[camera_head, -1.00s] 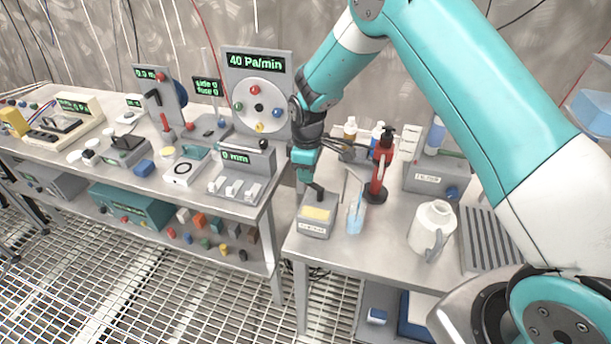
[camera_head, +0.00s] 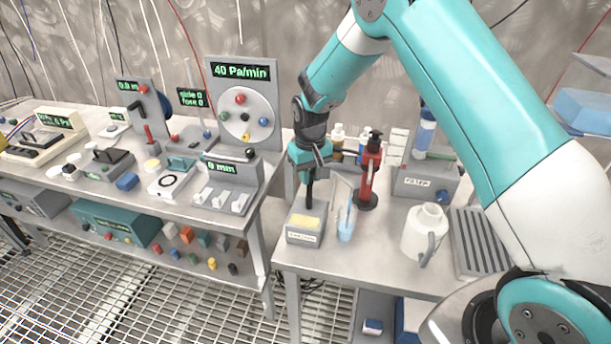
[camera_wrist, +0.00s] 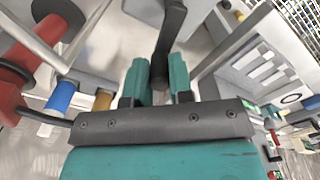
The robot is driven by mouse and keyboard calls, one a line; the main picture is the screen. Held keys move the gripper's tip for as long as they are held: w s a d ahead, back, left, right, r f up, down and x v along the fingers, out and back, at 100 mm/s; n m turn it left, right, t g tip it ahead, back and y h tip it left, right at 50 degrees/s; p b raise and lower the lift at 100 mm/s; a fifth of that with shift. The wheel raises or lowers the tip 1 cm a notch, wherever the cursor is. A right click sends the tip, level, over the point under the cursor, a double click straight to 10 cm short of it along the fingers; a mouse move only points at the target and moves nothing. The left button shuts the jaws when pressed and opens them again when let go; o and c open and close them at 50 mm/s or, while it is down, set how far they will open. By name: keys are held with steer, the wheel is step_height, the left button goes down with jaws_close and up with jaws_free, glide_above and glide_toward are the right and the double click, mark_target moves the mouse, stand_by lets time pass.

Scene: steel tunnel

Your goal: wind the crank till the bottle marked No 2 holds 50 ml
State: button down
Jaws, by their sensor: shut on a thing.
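A grey box with a yellow panel (camera_head: 306,222) stands at the front left of the right table. A black crank (camera_head: 309,193) rises at its back. My gripper (camera_head: 310,174) is above the box. In the wrist view my gripper (camera_wrist: 159,82) is shut on the black crank (camera_wrist: 172,30), whose handle lies between the two teal fingers. A clear vessel with pale blue liquid (camera_head: 345,230) stands just right of the box, with a thin rod or tube rising from it. I cannot read any No 2 mark or a liquid level. Several small bottles (camera_head: 337,138) stand behind, partly hidden.
A white jug (camera_head: 426,232), a filter unit (camera_head: 427,182) and a ribbed grey tray (camera_head: 479,240) are further right. The left table (camera_head: 150,212) is crowded with instruments; a gap separates the tables.

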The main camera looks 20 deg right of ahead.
steer(key=shift+s+d+m+b, duration=0.1)
steer(key=shift+s+d+m, duration=0.3)
steer(key=shift+m, duration=1.15)
steer(key=shift+s+d+m+b, duration=0.15)
steer(key=shift+s+d+m, duration=0.25)
steer(key=shift+m, duration=1.2)
steer(key=shift+s+d+m+b, duration=0.1)
steer(key=shift+s+d+m, duration=0.3)
steer(key=shift+m, duration=1.15)
steer(key=shift+s, duration=0.1)
steer(key=c, duration=1)
jaws_free()
steer(key=shift+a, duration=0.1)
steer(key=shift+s, duration=0.1)
steer(key=shift+f, duration=0.1)
